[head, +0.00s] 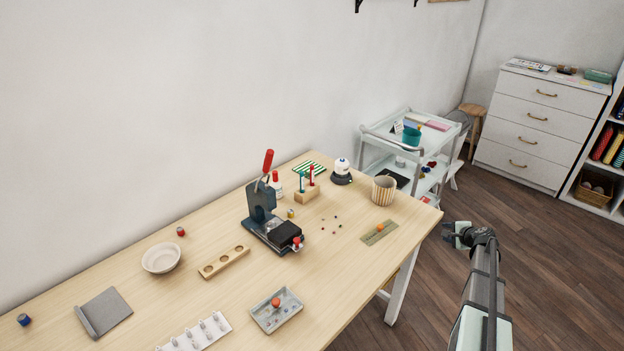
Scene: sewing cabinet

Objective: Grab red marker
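A thin red upright thing that looks like the red marker (312,174) stands in a small wooden block holder (307,194) near the back of the table. A teal one (302,181) stands beside it to the left. My gripper (450,235) is off the table's right edge, in front of and to the right of the holder, well apart from the marker. Nothing shows in it. It is too small in the picture to tell whether its fingers are open or shut.
A dark press (264,212) with a red-tipped lever stands left of the holder. A red-and-white bottle (276,184) is between them.

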